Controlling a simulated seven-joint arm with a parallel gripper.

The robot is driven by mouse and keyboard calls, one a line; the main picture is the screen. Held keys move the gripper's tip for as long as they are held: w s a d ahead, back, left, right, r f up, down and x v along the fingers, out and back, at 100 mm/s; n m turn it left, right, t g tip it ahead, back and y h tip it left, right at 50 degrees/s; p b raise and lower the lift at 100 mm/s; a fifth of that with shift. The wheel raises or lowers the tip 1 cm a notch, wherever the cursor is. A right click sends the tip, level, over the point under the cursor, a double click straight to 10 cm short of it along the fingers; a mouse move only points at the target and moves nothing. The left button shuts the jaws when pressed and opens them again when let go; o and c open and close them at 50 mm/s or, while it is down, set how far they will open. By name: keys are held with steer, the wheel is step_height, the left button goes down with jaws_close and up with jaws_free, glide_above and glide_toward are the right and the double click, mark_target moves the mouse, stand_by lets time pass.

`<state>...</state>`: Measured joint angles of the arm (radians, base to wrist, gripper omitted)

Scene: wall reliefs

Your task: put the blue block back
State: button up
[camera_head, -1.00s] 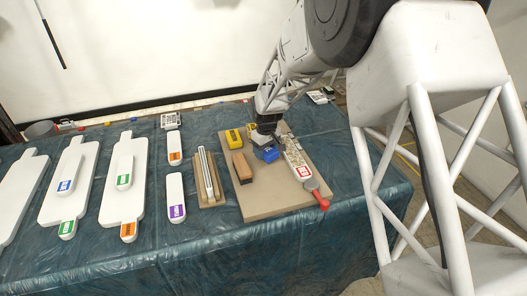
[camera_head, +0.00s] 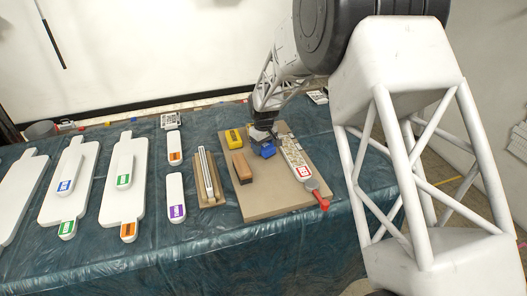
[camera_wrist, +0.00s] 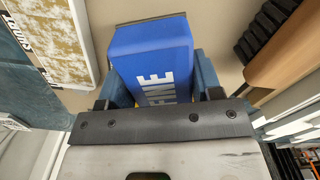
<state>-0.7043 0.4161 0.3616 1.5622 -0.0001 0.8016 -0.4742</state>
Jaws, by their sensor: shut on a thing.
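The blue block (camera_head: 265,151) with white lettering is at the beige board (camera_head: 262,205) on the table, toward its back middle. It fills the upper middle of the wrist view (camera_wrist: 155,50), where the lettering reads "FINE". My gripper (camera_head: 262,141) points down from above and is shut on the blue block, with one finger on each side of it. I cannot tell whether the block touches the board or hangs just above it. Part of the block is hidden behind my gripper's front plate.
On the board, a yellow block (camera_head: 233,138) and a wooden-topped brush (camera_head: 242,167) lie left of the blue block. A speckled strip with a red-ended handle (camera_head: 297,158) lies to its right. A wooden holder with metal bars (camera_head: 207,180) and several white paddle-shaped pieces stand further left.

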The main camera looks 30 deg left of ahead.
steer(key=shift+f, duration=1.2)
steer(key=shift+f, duration=0.1)
steer(key=o, duration=1)
step_height(320, 180, up, 12)
steer(key=shift+r, duration=0.1)
stand_by(0.4)
